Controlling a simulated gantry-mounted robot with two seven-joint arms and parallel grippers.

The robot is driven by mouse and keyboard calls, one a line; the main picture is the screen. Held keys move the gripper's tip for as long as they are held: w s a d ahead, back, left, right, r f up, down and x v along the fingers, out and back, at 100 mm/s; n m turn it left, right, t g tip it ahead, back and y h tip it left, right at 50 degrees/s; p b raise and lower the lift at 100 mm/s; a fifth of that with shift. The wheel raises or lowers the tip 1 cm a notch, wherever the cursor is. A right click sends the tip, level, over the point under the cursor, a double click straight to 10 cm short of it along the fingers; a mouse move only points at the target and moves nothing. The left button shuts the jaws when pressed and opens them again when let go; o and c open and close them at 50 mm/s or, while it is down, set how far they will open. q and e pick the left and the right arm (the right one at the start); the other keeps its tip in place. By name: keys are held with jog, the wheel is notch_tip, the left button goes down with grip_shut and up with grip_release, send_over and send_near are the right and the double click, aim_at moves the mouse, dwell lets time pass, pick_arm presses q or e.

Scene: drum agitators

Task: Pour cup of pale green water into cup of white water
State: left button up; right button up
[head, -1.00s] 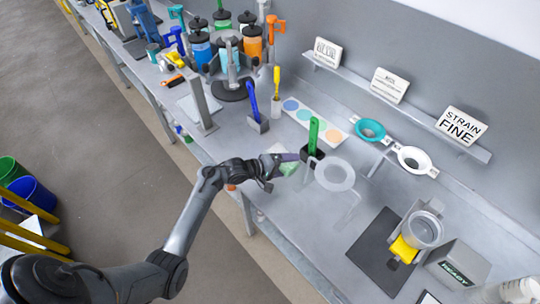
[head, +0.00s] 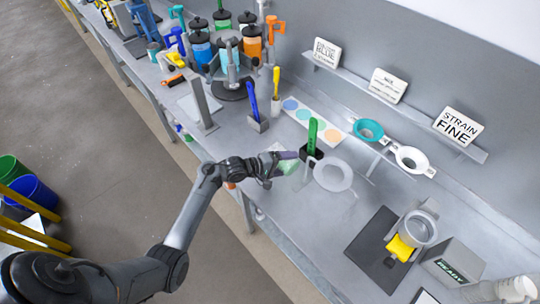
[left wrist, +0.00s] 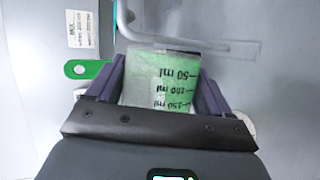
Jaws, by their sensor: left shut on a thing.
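My left gripper (head: 284,166) is shut on a clear cup (head: 289,168) with pale green contents, held over the front part of the bench beside the green-handled tool. In the left wrist view the cup (left wrist: 163,78) sits between the purple fingers (left wrist: 165,90). Its ml marks read upside down there, and green shows against its wall. I cannot pick out a cup of white water for sure. A clear grey cup (head: 420,229) stands in a holder with a yellow part on the dark mat to the right. My right gripper is not in view.
Teal (head: 369,130) and white (head: 410,159) strainers hang at the wall. A dark mat (head: 372,251) and a READY box (head: 455,262) lie right.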

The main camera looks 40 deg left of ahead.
pick_arm(q)
jog(key=shift+a+r+p, duration=0.1)
jog(key=shift+r+p, duration=0.1)
jog(key=shift+p, duration=0.15)
jog(key=shift+a+r+n+h+p, duration=0.2)
jog(key=shift+r+n+h+p, duration=0.15)
jog(key=shift+p, duration=0.25)
dwell(0.4)
